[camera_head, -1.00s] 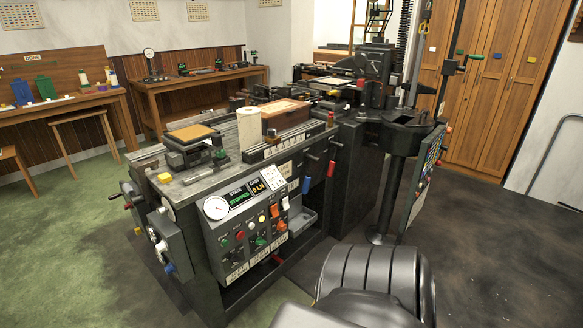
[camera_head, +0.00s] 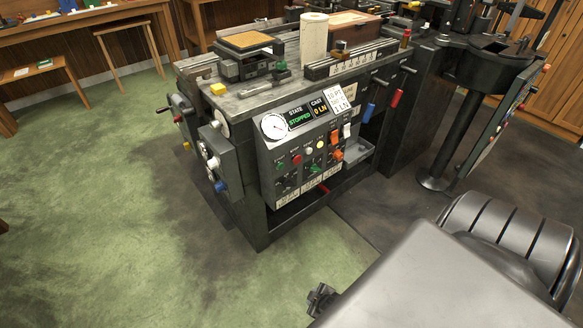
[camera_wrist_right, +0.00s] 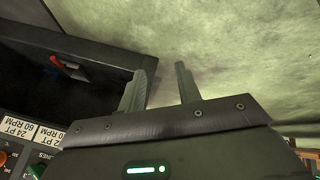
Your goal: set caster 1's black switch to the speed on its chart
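The caster's control panel (camera_head: 305,150) is on the near end of the machine. It has a round dial, a display reading STOPPED, several coloured buttons and dark knobs (camera_head: 289,180) low on its face. The black switch's setting is too small to read. White chart labels (camera_head: 312,190) run along the panel's lower edge; in the right wrist view one label (camera_wrist_right: 50,136) reads 24 PT, 60 RPM. My right gripper (camera_head: 320,299) is below and in front of the panel, apart from it. The right wrist view shows its fingers (camera_wrist_right: 163,85) apart and empty. My left gripper is out of view.
A card (camera_head: 339,99) reading 10 PT is at the panel's upper right. A grey side box (camera_head: 214,165) with a blue knob sticks out left of the panel. Red and blue handles stand out to the right. Green floor (camera_head: 120,230) is clear at left.

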